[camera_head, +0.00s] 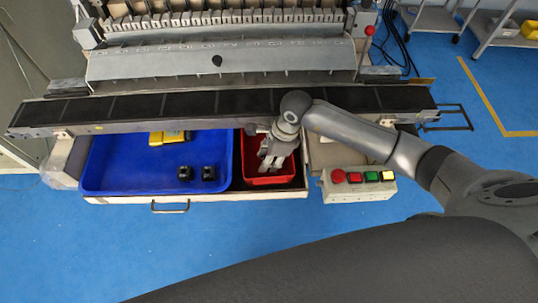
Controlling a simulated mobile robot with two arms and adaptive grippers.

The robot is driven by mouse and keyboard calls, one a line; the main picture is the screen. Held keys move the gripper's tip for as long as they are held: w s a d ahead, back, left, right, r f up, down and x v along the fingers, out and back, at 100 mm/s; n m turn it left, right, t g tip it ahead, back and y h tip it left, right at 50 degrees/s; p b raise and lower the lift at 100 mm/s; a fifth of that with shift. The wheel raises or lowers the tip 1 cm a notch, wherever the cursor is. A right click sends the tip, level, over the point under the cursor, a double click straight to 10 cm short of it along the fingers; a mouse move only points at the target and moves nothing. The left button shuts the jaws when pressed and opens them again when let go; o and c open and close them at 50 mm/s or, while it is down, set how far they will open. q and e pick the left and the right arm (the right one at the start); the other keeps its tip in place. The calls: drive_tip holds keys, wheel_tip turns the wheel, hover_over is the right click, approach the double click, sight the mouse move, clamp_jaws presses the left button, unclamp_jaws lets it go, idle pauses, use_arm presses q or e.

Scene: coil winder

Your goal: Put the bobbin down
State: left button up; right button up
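My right gripper (269,163) points down over and into the red bin (270,181). It is small in the head view, so I cannot tell whether its fingers are open or shut, or whether anything is between them. No bobbin shows clearly at the gripper. Two small black pieces, perhaps bobbins, stand side by side in the blue tray: one on the left (185,173) and one on the right (209,173). They are apart from my gripper, to its left. My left gripper is not in view.
The blue tray (130,179) also holds a yellow object (165,138) near its back edge. A dark conveyor belt (190,103) runs behind the bins, below the winder (220,62). A button box (357,184) stands right of the red bin. Much of the tray is bare.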

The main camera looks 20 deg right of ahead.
drive_tip(key=shift+f, duration=0.1)
drive_tip(key=o, duration=0.6)
drive_tip(key=shift+o, duration=0.2)
drive_tip(key=b+v, duration=0.2)
drive_tip(key=v, duration=1)
drive_tip(key=shift+b, duration=0.4)
drive_tip(key=shift+s+a, duration=0.1)
